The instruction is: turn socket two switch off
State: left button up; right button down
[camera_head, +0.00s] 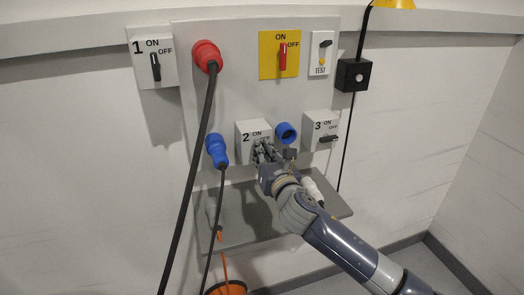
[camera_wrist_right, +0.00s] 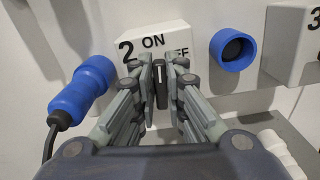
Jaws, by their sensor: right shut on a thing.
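The white box of socket two (camera_head: 246,127), marked 2, ON and OFF, is on the grey panel and also shows in the right wrist view (camera_wrist_right: 178,36). My right gripper (camera_head: 265,150) is in front of this box. In the right wrist view its two fingers stand on either side of the black switch handle (camera_wrist_right: 162,88) and are shut on it. The handle looks about upright, pointing up towards ON. The fingers partly cover the handle and the word OFF. My left gripper is not in view.
A blue plug (camera_head: 217,149) with a black cable is left of box 2, and an empty blue socket (camera_head: 286,132) is right of it. Box 3 (camera_head: 321,122) is further right. A grey shelf (camera_head: 240,236) juts out below. A thick black cable hangs from the red plug (camera_head: 207,56).

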jog(key=shift+w+d+f+m+p, duration=0.15)
jog(key=shift+d+f+m, duration=0.1)
jog(key=shift+m, duration=2.5)
jog(key=shift+d+f+m+p, duration=0.1)
jog(key=shift+d+f+m, duration=0.15)
jog(key=shift+m, duration=2.45)
jog(key=shift+w+d+f+m+p, duration=0.15)
jog(key=shift+f+m, duration=0.15)
jog(key=shift+m, duration=2.45)
jog(key=shift+s, duration=0.1)
jog(key=c, duration=1.6)
grip_release()
jog(key=shift+c, duration=0.2)
jog(key=v, duration=1.2)
